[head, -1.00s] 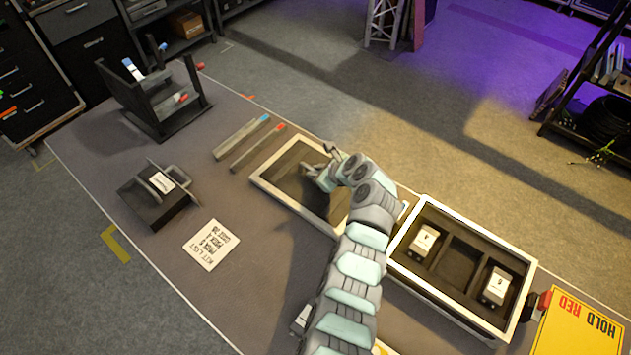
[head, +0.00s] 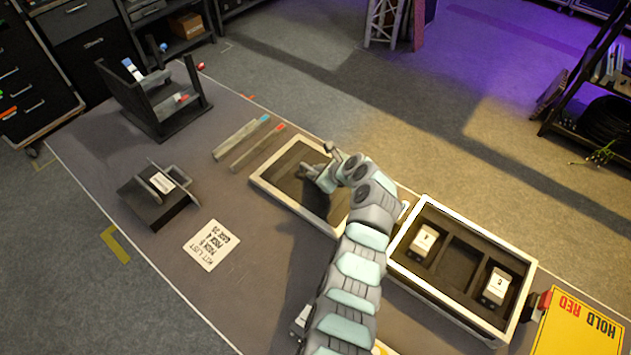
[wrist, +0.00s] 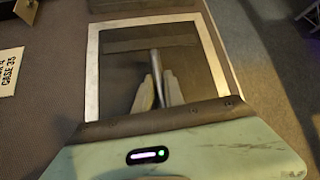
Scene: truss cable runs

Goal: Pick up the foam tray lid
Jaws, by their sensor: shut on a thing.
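The foam tray lid (head: 282,179) is a dark rectangular panel inside a pale frame, lying at the middle of the bench. It fills the centre of the wrist view (wrist: 121,74). My gripper (head: 312,172) is over the panel, and my arm covers the lid's right part in the head view. In the wrist view the two fingers (wrist: 155,92) are close together on a narrow grey bar that stands at the middle of the panel. I cannot tell any gap under the lid.
A pale-framed tray (head: 440,291) with compartments and labelled blocks is to the right. Two long bars (head: 240,138) lie beyond the lid. A black rack (head: 160,110), a black handled block (head: 150,205) and a kit list card (head: 212,245) are left. A yellow sign (head: 580,325) is far right.

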